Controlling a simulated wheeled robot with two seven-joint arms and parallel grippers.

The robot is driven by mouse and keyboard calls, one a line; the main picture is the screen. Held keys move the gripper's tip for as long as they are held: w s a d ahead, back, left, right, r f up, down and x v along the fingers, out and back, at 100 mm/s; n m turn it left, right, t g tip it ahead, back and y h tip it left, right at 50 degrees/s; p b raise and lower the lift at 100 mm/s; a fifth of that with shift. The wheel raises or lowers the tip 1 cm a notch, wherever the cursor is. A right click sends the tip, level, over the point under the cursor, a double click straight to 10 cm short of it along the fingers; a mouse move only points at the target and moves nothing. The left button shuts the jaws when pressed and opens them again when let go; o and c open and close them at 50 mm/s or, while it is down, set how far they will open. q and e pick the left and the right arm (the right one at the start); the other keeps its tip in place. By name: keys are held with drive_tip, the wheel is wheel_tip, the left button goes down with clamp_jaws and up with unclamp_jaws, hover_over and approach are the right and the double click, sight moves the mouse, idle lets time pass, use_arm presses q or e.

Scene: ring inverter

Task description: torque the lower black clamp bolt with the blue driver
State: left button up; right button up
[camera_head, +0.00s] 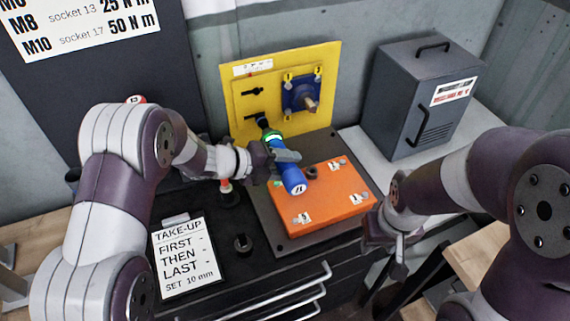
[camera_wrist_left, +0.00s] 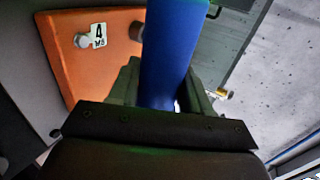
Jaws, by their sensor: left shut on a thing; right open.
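My left gripper (camera_head: 276,157) is shut on the blue driver (camera_head: 291,176), which slants up and back to the yellow panel. The driver's blue body fills the gap between the fingers in the left wrist view (camera_wrist_left: 172,55). Its green-ringed front end and dark socket are at the lower black clamp bolt (camera_head: 256,117), on the panel's lower left; the head view does not settle whether the socket is seated on it. The upper black clamp bolt (camera_head: 252,91) is in plain view above. My right gripper (camera_head: 397,262) is open and empty at the lower right, in front of the bench.
The yellow panel (camera_head: 328,60) carries a blue flange (camera_head: 296,96) with a shaft. An orange block (camera_head: 325,205) with numbered bolts lies in front. A grey cabinet (camera_head: 395,105) stands right. A white note card (camera_head: 184,258) and an upright red-tipped tool (camera_head: 227,190) are left.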

use_arm(q)
drive_tip(key=shift+w+a+r, duration=0.15)
drive_tip(key=shift+w+a, duration=0.05)
drive_tip(key=shift+w, duration=0.4)
drive_tip(key=shift+w+a+r, duration=0.1)
drive_tip(key=shift+w+a, duration=0.1)
drive_tip(key=shift+w, duration=0.35)
idle(1.9)
drive_tip(key=shift+s+d+f+b, duration=0.1)
drive_tip(key=shift+s+d, duration=0.2)
drive_tip(key=shift+s, duration=0.5)
drive_tip(key=shift+s+d+b, duration=0.1)
drive_tip(key=shift+s+d, duration=0.25)
drive_tip(key=shift+s, duration=0.4)
drive_tip(key=shift+s+d+f+b, duration=0.1)
drive_tip(key=shift+s+d, duration=0.2)
drive_tip(key=shift+s, duration=0.5)
